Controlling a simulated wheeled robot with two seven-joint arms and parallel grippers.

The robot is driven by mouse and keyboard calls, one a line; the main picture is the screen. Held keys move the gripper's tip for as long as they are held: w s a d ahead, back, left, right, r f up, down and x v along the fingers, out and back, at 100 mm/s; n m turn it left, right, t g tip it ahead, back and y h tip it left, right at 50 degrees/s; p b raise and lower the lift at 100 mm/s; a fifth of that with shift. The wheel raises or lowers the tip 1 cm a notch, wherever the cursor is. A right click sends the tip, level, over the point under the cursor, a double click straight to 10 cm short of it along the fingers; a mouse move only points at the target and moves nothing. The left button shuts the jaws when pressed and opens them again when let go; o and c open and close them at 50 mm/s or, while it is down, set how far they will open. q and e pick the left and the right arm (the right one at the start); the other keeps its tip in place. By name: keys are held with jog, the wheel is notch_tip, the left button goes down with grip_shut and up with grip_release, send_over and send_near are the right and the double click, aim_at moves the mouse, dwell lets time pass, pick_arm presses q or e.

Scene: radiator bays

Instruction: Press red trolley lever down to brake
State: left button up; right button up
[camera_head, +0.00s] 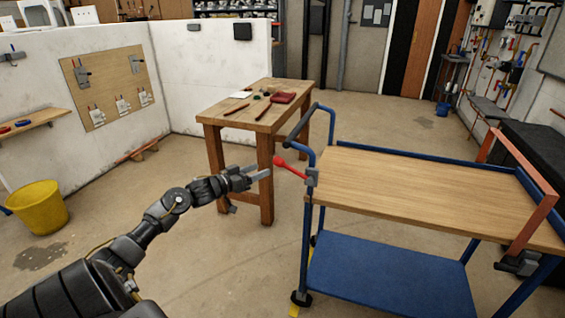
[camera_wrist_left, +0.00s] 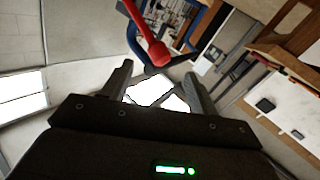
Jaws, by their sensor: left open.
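The trolley has a wooden top (camera_head: 420,190), a blue frame and a blue lower shelf (camera_head: 385,280). Its red lever (camera_head: 290,167) sticks out from a grey bracket (camera_head: 312,177) at the trolley's left corner, slanting up to a rounded red knob. My left gripper (camera_head: 261,171) is open and empty, just left of the knob and about level with it in the picture. In the left wrist view the red lever (camera_wrist_left: 150,36) hangs in from the top, its knob just beyond the open left gripper (camera_wrist_left: 159,72). I cannot tell whether they touch. My right gripper is not in view.
A wooden table (camera_head: 262,112) with small tools stands behind the lever. The trolley's blue push handle (camera_head: 308,125) rises close by. An orange-red bar (camera_head: 515,165) angles over the trolley's right end. A yellow bucket (camera_head: 39,206) stands left. Floor between is clear.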

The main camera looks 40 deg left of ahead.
aim_at(283, 161)
pick_arm(q)
jog(key=p+x, duration=0.1)
jog(key=x, duration=1)
jog(key=shift+r, duration=0.15)
grip_shut()
